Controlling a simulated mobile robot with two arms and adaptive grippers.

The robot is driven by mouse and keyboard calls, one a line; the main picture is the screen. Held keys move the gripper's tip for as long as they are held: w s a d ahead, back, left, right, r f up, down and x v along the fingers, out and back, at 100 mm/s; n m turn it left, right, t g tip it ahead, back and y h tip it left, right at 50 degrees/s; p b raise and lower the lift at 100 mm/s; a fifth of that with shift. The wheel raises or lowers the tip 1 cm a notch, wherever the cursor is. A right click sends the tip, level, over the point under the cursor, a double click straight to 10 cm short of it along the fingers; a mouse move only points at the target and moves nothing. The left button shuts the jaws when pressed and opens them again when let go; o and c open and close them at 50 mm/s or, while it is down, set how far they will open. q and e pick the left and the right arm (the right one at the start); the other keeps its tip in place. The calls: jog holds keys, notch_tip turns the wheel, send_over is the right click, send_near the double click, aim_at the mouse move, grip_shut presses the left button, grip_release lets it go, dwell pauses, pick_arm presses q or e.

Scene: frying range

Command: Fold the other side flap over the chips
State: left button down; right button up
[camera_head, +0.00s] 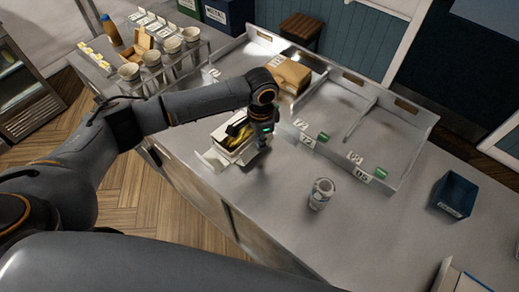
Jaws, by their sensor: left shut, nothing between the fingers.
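The chips (238,137) are yellow and lie in an open white carton or wrapper on the steel counter, left of centre. A pale flap (213,160) spreads out flat at the carton's near left side. My left gripper (263,146) is shut and empty, pointing down at the carton's right side. It hides that side, so I cannot tell whether it touches the flap there. Dark parts cover some of the chips' far edge. My right gripper is not in view.
A divided steel tray (345,125) with a brown paper parcel (290,75) stands behind. A shaker jar (321,194) stands on the counter to the right, a dark blue box (454,195) farther right. Cups in a rack (150,82) stand far left. Counter between jar and carton is clear.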

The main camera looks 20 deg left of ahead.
pick_arm(q)
jog(key=shift+w+a+r, duration=0.25)
jog(key=shift+a+r, duration=0.1)
jog(key=shift+a, duration=0.25)
jog(key=shift+w+a+r, duration=0.25)
jog(key=shift+a+r, duration=0.05)
jog(key=shift+a, duration=0.3)
jog(key=shift+w+a+r, duration=0.15)
jog(key=shift+w+a, duration=0.15)
jog(key=shift+a, duration=0.35)
jog(key=shift+w+a+r, duration=0.1)
jog(key=shift+w+a, duration=0.2)
jog(key=shift+a, duration=0.3)
jog(key=shift+w+a+f, duration=0.1)
jog(key=shift+w+a, duration=0.1)
jog(key=shift+a, duration=0.2)
jog(key=shift+w+a+f, duration=0.1)
jog(key=shift+w+a, duration=0.05)
jog(key=shift+a, duration=0.25)
